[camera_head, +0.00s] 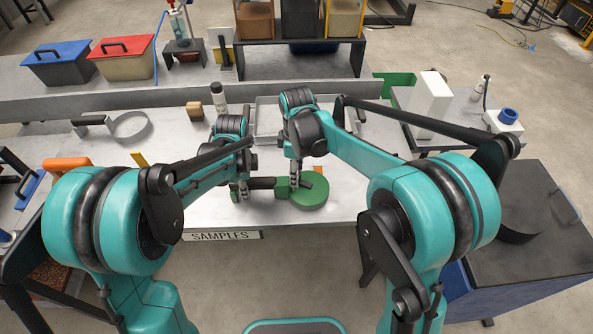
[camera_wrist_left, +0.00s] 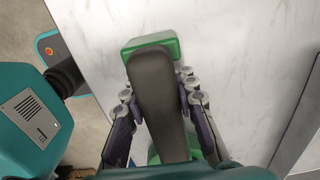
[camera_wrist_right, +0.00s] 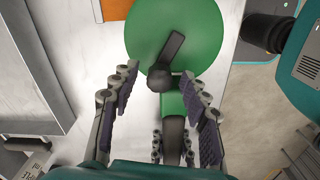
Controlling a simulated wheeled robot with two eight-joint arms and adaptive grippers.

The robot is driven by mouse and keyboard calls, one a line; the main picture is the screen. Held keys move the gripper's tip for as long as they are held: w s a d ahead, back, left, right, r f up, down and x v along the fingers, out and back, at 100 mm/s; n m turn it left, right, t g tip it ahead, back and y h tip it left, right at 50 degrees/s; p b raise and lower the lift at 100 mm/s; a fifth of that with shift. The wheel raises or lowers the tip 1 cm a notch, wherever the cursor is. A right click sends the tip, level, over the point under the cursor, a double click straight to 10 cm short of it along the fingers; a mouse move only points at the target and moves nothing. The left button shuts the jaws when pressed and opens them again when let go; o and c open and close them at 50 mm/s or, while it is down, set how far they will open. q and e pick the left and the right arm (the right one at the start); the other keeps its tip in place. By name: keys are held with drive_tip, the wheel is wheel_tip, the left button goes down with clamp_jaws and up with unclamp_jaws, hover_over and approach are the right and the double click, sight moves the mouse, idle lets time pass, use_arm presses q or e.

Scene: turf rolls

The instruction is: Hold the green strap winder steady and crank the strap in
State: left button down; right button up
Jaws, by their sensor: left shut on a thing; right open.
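The green strap winder (camera_head: 310,196) lies on the table, its round drum to the right and its dark handle (camera_head: 263,183) to the left. My left gripper (camera_head: 243,188) is shut on that handle; in the left wrist view the dark grip (camera_wrist_left: 157,85) lies between its fingers. A black crank arm (camera_wrist_right: 173,48) with a round knob (camera_wrist_right: 160,78) sits on the green drum (camera_wrist_right: 200,30). My right gripper (camera_wrist_right: 160,80) is open above the winder, its fingers on either side of the knob without visible contact. No loose strap is clearly visible.
An orange patch (camera_wrist_right: 117,9) lies beside the drum. The SAMPLES sign (camera_head: 222,236) marks the table's front edge.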

clamp_jaws()
drive_tip(key=shift+w, duration=0.1)
